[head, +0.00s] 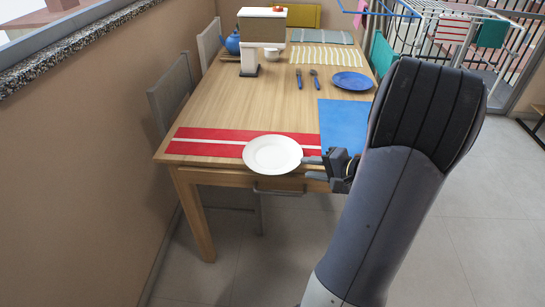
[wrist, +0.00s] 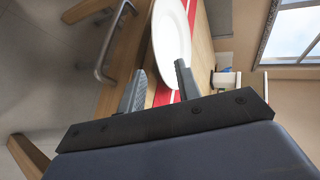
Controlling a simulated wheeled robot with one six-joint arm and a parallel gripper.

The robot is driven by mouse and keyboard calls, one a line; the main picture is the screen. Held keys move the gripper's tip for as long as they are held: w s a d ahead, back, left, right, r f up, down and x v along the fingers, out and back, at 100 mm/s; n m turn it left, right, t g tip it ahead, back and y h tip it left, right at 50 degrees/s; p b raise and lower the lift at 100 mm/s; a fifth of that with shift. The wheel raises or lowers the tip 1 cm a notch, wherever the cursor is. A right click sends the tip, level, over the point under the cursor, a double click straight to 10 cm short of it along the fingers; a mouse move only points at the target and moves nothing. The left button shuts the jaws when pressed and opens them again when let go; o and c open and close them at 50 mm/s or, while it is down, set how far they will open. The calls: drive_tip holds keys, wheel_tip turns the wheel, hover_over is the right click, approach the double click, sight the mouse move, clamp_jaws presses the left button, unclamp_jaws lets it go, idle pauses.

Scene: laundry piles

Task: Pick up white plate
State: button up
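The white plate (head: 272,154) lies at the near edge of the wooden table, over the red striped placemat (head: 200,143), with its near rim by the table edge. In the wrist view the plate (wrist: 171,40) stretches up from the space between my fingers. My gripper (head: 312,167) is at the plate's right rim, its fingers pointing left towards it. In the wrist view my gripper (wrist: 160,68) has its two fingers spread apart, one on each side of the plate's nearest rim. I cannot tell whether either finger touches the plate.
The table (head: 232,98) has a drawer handle (head: 279,191) below its near edge. A blue placemat (head: 345,125), a blue plate (head: 351,82) and cutlery (head: 307,78) lie farther back. Chairs (head: 172,92) line the left side.

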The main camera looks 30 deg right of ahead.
sight(293, 167)
drive_tip(key=x, duration=0.5)
drive_tip(key=shift+w+f, duration=0.1)
drive_tip(key=shift+f, duration=0.1)
clamp_jaws()
idle(1.2)
